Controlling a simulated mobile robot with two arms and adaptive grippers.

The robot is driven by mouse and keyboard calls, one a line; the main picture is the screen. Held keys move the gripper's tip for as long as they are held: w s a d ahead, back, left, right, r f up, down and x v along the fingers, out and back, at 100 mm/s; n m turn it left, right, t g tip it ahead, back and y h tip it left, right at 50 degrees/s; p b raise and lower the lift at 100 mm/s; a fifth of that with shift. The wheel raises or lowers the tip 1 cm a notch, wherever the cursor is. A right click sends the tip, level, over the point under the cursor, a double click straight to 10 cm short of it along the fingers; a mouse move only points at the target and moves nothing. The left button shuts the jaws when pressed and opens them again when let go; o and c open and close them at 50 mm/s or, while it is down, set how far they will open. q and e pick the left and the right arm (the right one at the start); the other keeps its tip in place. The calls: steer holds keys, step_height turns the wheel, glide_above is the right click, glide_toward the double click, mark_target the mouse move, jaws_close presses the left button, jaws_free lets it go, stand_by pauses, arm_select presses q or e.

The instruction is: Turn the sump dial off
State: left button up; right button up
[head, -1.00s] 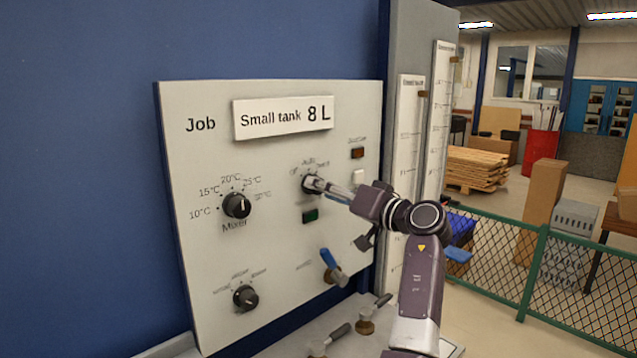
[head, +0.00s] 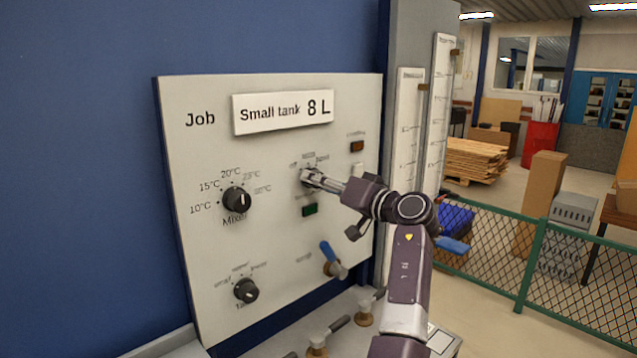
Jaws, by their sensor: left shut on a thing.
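The dial (head: 306,176) with Off, Auto and Hand style marks above it sits in the upper middle of the pale panel (head: 215,310) in the head view. My left gripper (head: 313,178) is shut on this dial's knob, reaching in from the lower right. The fingers cover most of the knob, so its pointer position cannot be read. The small label under the dial is too blurred to read. My right gripper is not in view.
The Mixer dial (head: 237,201) is at left, with another dial (head: 246,290) below it. Brass valves (head: 364,314) stand below. A green fence (head: 535,255) is at right.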

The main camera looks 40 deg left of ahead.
arm_select(q)
steer(key=shift+f+b, duration=0.15)
steer(key=shift+b, duration=0.35)
steer(key=n+b, duration=0.5)
steer(key=b, duration=0.3)
steer(key=shift+f, duration=0.1)
steer(key=shift+w+n+b, duration=0.1)
steer(key=shift+n+b, duration=0.75)
steer(key=shift+n, duration=0.35)
steer(key=shift+n+b, duration=0.5)
steer(key=shift+n, duration=0.3)
steer(key=shift+r, duration=0.2)
steer(key=o, duration=1.2)
steer(key=shift+c, duration=0.2)
